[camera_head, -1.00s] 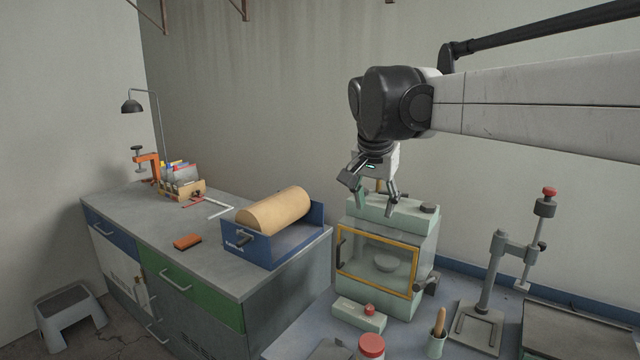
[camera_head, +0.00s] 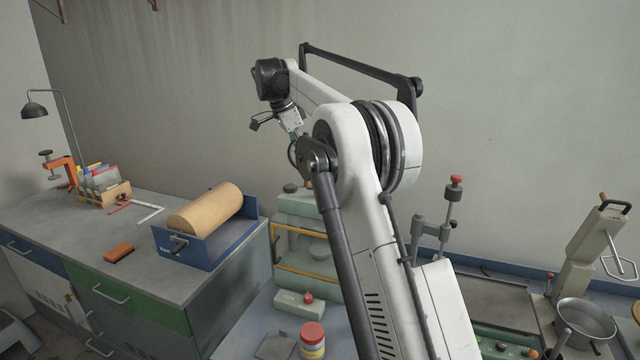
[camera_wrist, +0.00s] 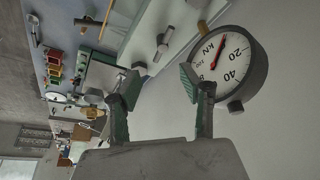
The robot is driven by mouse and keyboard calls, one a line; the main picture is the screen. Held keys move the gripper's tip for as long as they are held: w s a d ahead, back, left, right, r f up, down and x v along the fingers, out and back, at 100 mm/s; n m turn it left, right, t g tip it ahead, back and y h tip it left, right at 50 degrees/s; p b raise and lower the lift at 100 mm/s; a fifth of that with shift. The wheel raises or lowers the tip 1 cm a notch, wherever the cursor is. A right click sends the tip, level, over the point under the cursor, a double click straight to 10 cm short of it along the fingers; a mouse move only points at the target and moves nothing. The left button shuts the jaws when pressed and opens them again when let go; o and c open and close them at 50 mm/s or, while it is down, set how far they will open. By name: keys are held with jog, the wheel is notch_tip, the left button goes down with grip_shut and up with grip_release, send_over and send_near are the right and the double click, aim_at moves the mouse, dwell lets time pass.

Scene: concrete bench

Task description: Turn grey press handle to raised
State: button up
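In the wrist view, a round dial gauge (camera_wrist: 230,63) marked kN, with a red needle, shows just beyond the right fingertip. A grey knobbed part (camera_wrist: 162,46) sits on a pale bar behind the fingers. I cannot tell if it is the press handle. My gripper (camera_wrist: 160,84) is open, with green-padded fingertips wide apart and nothing between them. A grey stand with a red-topped knob (camera_head: 449,205) is on the right, partly hidden by my arm. No part is clearly the press handle.
A blue tray with a tan roll (camera_head: 207,208) sits on the left bench (camera_head: 60,215). A red-lidded jar (camera_head: 312,337) and a small box with a red knob (camera_head: 299,302) stand in front of the cabinet. A metal bowl (camera_head: 586,320) is at right.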

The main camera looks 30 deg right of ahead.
jog(key=shift+m, duration=0.3)
jog(key=x, duration=0.7)
jog(key=p+x, duration=0.1)
jog(key=x, duration=0.6)
jog(key=shift+w+d, duration=0.25)
jog(key=shift+d, duration=0.05)
grip_shut()
